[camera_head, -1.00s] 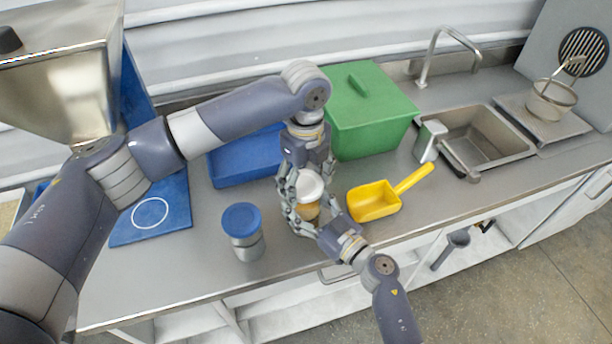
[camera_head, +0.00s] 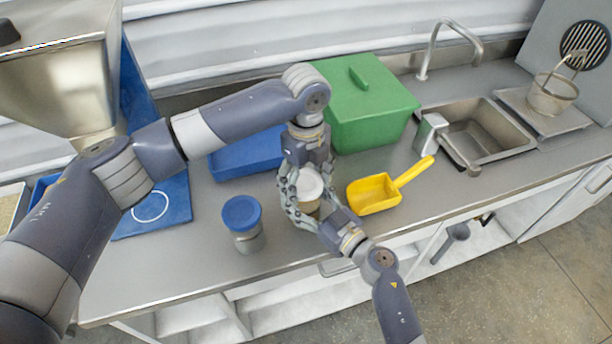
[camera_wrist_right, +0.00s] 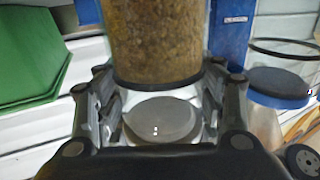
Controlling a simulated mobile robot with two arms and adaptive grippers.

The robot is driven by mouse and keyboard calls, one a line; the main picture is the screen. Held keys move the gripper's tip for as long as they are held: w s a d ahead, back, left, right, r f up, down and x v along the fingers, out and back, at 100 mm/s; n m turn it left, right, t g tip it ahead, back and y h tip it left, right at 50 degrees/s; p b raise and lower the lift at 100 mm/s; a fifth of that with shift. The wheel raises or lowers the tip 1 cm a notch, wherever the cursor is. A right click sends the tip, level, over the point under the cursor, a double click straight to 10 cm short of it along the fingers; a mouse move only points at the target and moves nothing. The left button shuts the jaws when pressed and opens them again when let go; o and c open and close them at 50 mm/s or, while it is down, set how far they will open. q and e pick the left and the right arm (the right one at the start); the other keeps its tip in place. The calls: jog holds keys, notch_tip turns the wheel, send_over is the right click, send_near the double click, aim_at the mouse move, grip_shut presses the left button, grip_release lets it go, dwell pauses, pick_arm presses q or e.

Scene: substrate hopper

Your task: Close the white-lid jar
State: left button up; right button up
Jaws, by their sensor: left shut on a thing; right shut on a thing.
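The white lid (camera_head: 309,184) sits at the top of a jar (camera_head: 308,208) with tan contents, near the counter's middle. In the right wrist view the jar (camera_wrist_right: 155,40) shows brown, grainy contents and a dark band around one end. My left gripper (camera_head: 305,190) comes down from above, shut on the white lid. My right gripper (camera_head: 315,212) reaches in from the lower right, shut on the jar body. Its fingers flank the jar in the wrist view. The fingers partly cover the seam, so I cannot tell whether the lid is fully seated.
A blue-lidded jar (camera_head: 242,215) stands left of the grippers. A yellow scoop (camera_head: 374,196) lies close on the right. A green box (camera_head: 365,105) and a blue tray (camera_head: 228,163) are behind. The sink (camera_head: 485,135) is at right, the metal hopper (camera_head: 60,80) at left.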

pick_arm(q)
jog(key=shift+f, duration=0.6)
dwell(0.4)
pick_arm(e)
grip_shut()
pick_arm(q)
jog(key=m, duration=0.5)
jog(key=shift+a, duration=0.15)
jog(key=m, duration=0.3)
jog(key=shift+m, duration=0.3)
jog(key=shift+c, duration=0.2)
jog(key=m, duration=0.5)
jog(key=shift+a, duration=0.2)
jog(key=m, duration=0.5)
jog(key=shift+w+a+m, duration=0.1)
jog(key=shift+w+m, duration=0.05)
jog(key=shift+m, duration=0.25)
pick_arm(e)
jog(key=shift+f, duration=0.1)
pick_arm(q)
jog(key=o, duration=0.8)
